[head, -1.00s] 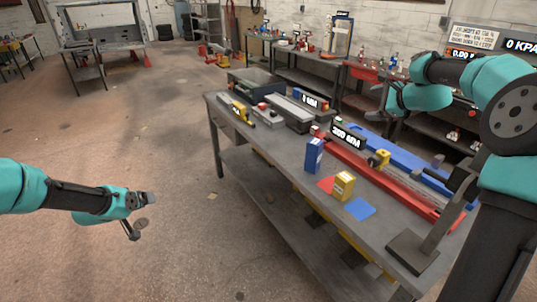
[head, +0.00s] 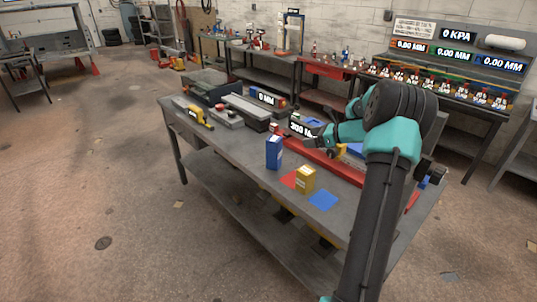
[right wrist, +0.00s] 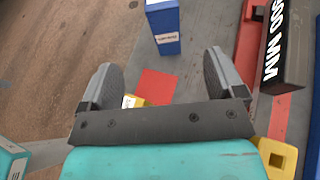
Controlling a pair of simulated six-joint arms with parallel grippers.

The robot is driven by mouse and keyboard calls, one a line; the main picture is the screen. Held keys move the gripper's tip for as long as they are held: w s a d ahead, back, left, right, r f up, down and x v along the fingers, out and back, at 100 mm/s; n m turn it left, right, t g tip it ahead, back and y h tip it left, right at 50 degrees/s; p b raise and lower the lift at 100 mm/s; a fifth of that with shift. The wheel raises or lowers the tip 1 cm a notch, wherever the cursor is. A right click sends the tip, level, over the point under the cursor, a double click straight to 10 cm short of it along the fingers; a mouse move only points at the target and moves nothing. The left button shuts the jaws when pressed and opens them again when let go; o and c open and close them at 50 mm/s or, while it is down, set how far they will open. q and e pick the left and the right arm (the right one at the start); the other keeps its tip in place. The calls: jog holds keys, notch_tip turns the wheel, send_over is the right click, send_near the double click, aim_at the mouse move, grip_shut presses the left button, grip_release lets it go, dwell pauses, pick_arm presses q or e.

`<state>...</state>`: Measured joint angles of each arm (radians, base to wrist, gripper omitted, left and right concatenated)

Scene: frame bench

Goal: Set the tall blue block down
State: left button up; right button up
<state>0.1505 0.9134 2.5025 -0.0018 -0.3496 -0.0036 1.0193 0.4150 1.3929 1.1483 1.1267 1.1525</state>
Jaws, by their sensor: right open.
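The tall blue block (head: 273,152) stands upright on the workbench (head: 235,150), just behind the flat red square (head: 289,180). In the right wrist view the blue block (right wrist: 163,28) is beyond my fingertips, apart from them. My right gripper (head: 308,140) is over the bench, to the right of the blue block. In the right wrist view my right gripper (right wrist: 165,75) is open with nothing between its fingers. The red square (right wrist: 157,86) shows below the gap and is bare where visible. My left gripper is out of view.
A yellow block (head: 306,178) stands beside the red square, with a flat blue square (head: 323,200) in front. A red rail (head: 345,172) and a 300 MM display (head: 300,128) lie behind. Tools and a grey vise-like unit (head: 247,110) occupy the bench's far left.

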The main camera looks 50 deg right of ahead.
aim_at(280, 141)
jog(key=x, duration=1.1)
jog(key=shift+w+a+f, duration=0.1)
jog(key=shift+w+f, duration=0.05)
jog(key=shift+w, duration=0.15)
jog(key=shift+w+f, duration=0.1)
jog(key=shift+w, duration=0.2)
jog(key=shift+a, duration=0.1)
jog(key=shift+x, duration=2.6)
grip_shut()
